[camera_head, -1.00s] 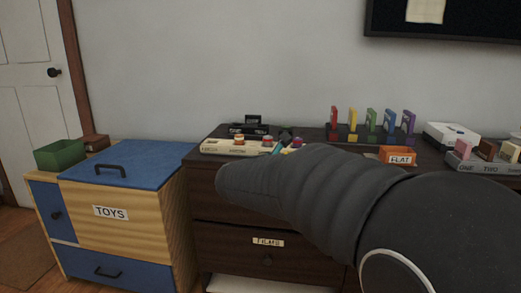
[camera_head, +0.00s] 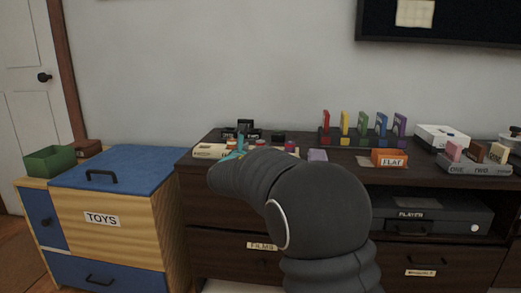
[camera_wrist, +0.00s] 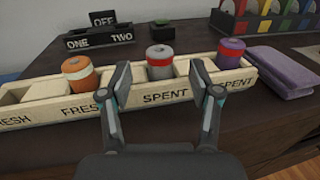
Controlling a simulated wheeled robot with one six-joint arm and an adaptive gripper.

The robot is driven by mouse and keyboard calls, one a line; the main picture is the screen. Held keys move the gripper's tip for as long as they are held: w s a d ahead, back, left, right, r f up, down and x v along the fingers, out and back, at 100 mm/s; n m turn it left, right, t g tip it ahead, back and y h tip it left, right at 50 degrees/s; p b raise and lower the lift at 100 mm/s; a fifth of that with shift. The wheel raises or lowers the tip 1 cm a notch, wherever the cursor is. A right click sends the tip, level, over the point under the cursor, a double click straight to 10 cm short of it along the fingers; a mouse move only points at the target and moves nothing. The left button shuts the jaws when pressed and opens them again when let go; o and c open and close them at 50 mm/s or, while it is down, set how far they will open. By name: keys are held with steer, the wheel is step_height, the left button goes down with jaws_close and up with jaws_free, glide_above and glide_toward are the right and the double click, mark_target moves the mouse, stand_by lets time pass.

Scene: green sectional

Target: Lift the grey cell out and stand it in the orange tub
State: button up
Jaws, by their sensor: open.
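I cannot tell whether the fingers touch the rack. An orange cell (camera_wrist: 78,74) stands to the left and a purple cell (camera_wrist: 231,60) to the right in the same rack. The orange tub (camera_head: 390,159), labelled FLAT, sits on the dark cabinet top, well right of my gripper in the head view.
Upright coloured items (camera_head: 362,128) stand at the back.

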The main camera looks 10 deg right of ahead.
mark_target(261, 144)
steer(key=shift+f+p+x, duration=0.2)
steer(key=shift+p+x, duration=0.15)
steer(key=shift+x, duration=2.3)
steer(key=shift+c, duration=0.2)
jaws_close()
